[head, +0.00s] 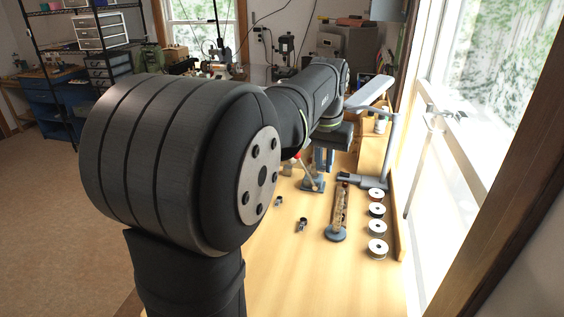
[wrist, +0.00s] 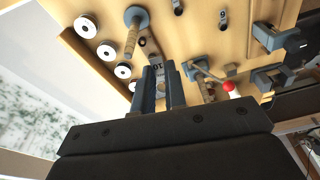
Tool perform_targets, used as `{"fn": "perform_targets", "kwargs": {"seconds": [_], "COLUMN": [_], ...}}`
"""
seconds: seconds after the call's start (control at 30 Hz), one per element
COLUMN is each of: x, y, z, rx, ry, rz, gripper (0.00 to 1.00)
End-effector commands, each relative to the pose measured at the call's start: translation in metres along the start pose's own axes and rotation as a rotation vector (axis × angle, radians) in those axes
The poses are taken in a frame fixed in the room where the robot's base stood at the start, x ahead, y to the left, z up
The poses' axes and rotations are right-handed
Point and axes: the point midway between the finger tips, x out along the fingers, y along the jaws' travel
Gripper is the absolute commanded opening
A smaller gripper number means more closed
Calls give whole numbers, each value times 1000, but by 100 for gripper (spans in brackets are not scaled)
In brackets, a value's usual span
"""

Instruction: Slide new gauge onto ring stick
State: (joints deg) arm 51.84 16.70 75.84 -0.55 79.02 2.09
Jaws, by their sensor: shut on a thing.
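The ring stick (head: 341,206) stands on a round blue-grey base on the bench; in the wrist view the wooden stick (wrist: 131,40) shows at the upper left. My gripper (wrist: 160,72) is shut on a small metal gauge (wrist: 157,66) marked with what looks like "10". A dark ring (wrist: 142,42), apparently this gauge's loop, shows just right of the stick, apart from it in the picture. Two other gauges lie on the bench, one marked "9" (wrist: 223,19) and another (wrist: 178,6). In the head view my gripper (head: 323,158) is beyond the stick; the held gauge cannot be made out there.
Several white spools (head: 377,227) line the bench's right side, near its raised edge. A grey stand (head: 385,160) is behind them. A vise (head: 313,184) and a red-and-white knob (wrist: 231,90) are near my gripper.

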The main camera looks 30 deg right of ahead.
Motion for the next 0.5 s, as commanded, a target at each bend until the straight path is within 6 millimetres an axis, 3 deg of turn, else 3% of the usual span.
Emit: {"fn": "perform_targets", "kwargs": {"seconds": [0.1, 0.2, 0.5], "x": [-13, -18, -8], "y": [29, 42, 47], "z": [9, 14, 19], "rx": [63, 92, 106], "ry": [0, -1, -4], "rz": [10, 14, 16], "gripper": [0, 0, 0]}}
